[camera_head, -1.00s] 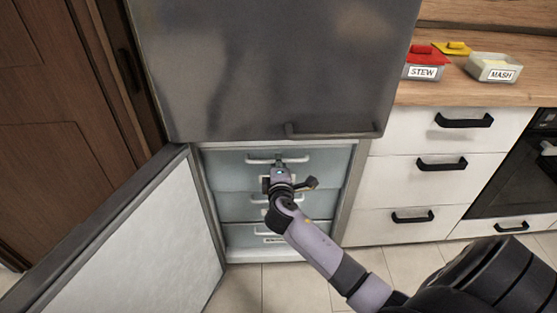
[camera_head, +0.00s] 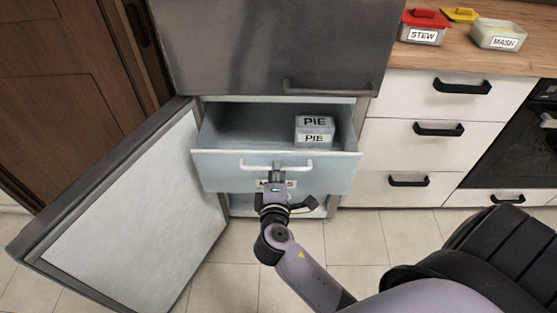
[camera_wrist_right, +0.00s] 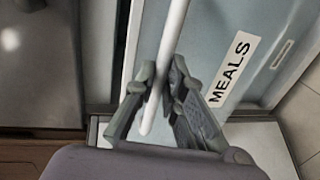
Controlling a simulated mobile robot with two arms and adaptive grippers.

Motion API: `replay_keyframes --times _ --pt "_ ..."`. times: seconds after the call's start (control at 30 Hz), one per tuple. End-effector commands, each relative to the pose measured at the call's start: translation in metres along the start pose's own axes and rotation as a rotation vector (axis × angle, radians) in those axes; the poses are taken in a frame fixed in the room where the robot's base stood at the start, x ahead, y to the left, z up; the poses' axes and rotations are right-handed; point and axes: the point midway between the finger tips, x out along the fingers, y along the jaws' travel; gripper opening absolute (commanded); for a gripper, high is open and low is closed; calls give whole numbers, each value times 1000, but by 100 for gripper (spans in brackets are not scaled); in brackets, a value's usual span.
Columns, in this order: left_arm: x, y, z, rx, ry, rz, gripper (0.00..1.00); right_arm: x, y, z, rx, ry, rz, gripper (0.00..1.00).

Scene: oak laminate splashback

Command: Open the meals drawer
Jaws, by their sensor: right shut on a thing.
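The meals drawer (camera_head: 335,172) is the top freezer drawer, pale blue and pulled well out. Its label, reading MEALS (camera_wrist_right: 230,68), shows in the right wrist view. Two stacked boxes labelled PIE (camera_head: 315,130) sit inside at the right. My right gripper (camera_head: 277,174) is at the drawer front, shut on the white bar handle (camera_head: 300,167). In the right wrist view the handle (camera_wrist_right: 165,50) passes between the fingers (camera_wrist_right: 155,95). My left gripper is not in view.
The freezer door (camera_head: 130,215) stands open at the left. The grey upper fridge door (camera_head: 270,50) is shut above the drawer. Tiled floor (camera_head: 235,285) is clear in front.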

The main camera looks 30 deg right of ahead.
Motion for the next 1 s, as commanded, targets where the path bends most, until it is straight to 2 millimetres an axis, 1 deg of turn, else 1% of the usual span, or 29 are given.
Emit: replay_keyframes --times 0.13,0.47,0.5,0.8,1.0 --pt "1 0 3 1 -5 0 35 -6 -2 0 1 1 -2 0" --pt "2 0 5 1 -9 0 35 -7 -2 0 1 1 -1 0" --pt "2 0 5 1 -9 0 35 -7 -2 0 1 1 -1 12" --pt "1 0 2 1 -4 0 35 -7 -2 0 1 1 0 31" --pt "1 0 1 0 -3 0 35 -7 -1 0 1 1 0 31"
